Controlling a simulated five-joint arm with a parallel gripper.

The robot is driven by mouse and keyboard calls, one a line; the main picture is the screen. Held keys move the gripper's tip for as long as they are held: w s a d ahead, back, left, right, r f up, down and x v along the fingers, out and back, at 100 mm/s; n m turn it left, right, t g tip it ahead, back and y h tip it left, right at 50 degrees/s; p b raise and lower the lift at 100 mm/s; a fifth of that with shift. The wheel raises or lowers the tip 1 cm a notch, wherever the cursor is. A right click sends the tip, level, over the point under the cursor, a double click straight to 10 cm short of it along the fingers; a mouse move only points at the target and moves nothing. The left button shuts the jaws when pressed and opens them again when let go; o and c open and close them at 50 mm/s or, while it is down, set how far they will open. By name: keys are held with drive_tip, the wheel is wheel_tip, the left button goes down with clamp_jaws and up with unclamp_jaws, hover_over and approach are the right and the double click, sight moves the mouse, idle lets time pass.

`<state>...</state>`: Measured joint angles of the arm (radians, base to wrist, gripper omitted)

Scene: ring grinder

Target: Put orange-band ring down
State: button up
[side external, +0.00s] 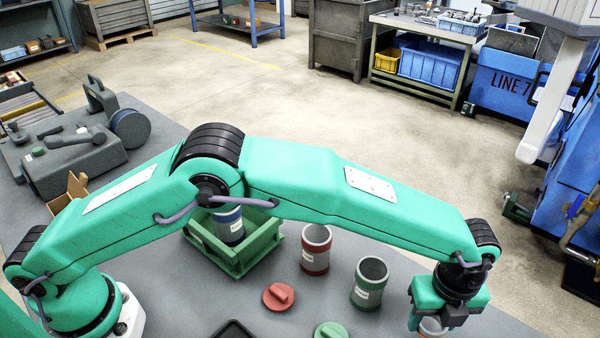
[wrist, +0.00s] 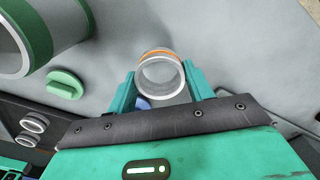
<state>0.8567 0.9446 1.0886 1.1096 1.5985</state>
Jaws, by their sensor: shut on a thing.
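The orange-band ring (wrist: 160,52) is a short pale metal ring with an orange stripe. In the wrist view it sits between the two teal fingers of my gripper (wrist: 161,86), which is shut on it. In the side view my gripper (side external: 431,322) points down at the bottom right, and a small part of the ring (side external: 433,327) shows below it at the picture's edge. Whether the ring touches the grey table (side external: 385,325) is hidden there.
Left of my gripper stand a green-band cylinder (side external: 368,285) and a red-band cylinder (side external: 316,248). A green crate (side external: 238,267) holds a blue-band cylinder (side external: 229,226). A red lid (side external: 279,296) and a green lid (side external: 331,330) lie nearby. Two rings (wrist: 32,124) show in the wrist view.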

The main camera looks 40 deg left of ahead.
drive_tip(key=shift+f, duration=1.55)
drive_tip(key=shift+f, duration=0.15)
drive_tip(key=o, duration=1.1)
wheel_tip(320, 180, up, 12)
drive_tip(key=shift+r, duration=0.2)
